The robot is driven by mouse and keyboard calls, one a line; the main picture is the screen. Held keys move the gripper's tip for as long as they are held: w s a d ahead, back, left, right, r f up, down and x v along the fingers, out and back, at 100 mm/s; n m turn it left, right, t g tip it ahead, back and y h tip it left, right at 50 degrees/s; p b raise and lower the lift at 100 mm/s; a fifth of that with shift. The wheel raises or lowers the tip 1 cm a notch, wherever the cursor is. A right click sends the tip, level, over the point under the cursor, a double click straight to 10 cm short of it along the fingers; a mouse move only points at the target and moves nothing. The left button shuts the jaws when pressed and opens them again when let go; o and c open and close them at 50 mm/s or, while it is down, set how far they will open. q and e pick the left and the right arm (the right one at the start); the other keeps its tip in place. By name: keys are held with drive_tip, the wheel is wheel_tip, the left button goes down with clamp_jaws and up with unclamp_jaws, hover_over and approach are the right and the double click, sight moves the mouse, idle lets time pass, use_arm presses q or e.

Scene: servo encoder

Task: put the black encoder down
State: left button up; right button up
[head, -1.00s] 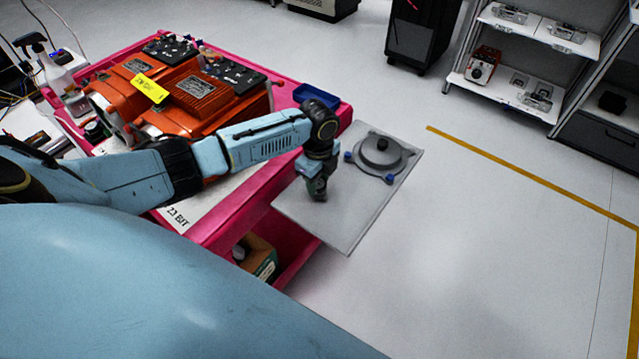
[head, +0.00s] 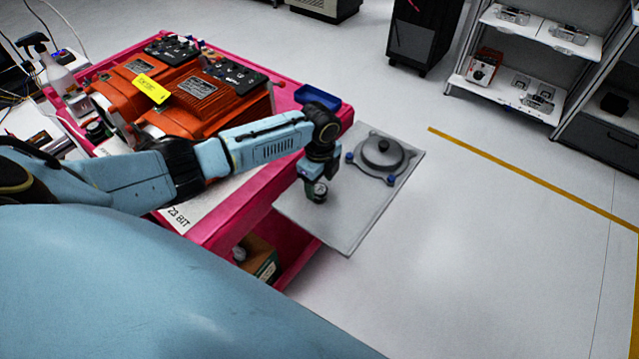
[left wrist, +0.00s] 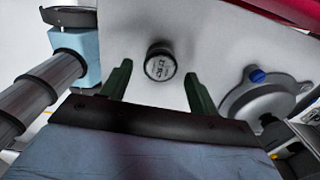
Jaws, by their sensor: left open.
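The black encoder (left wrist: 160,62) is a short round cylinder with a pale printed label on its end face. In the left wrist view it stands on the grey plate between and just beyond the two green fingers, with a gap on each side. My left gripper (head: 315,189) is open above the near left part of the grey plate (head: 350,225). In the head view the encoder (head: 320,196) shows only as a small dark shape at the fingertips, partly hidden by them. My right gripper is not in view.
A grey round fixture (head: 382,155) with blue knobs sits on the plate, right of the gripper. A pink cart (head: 225,225) carries orange motor units (head: 190,95) and a blue tray (head: 316,97). The plate's front area is clear.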

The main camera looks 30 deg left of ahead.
sight(320, 189)
use_arm(q)
wheel_tip(320, 189, up, 10)
drive_tip(key=shift+r+p, duration=0.25)
drive_tip(key=shift+p, duration=0.15)
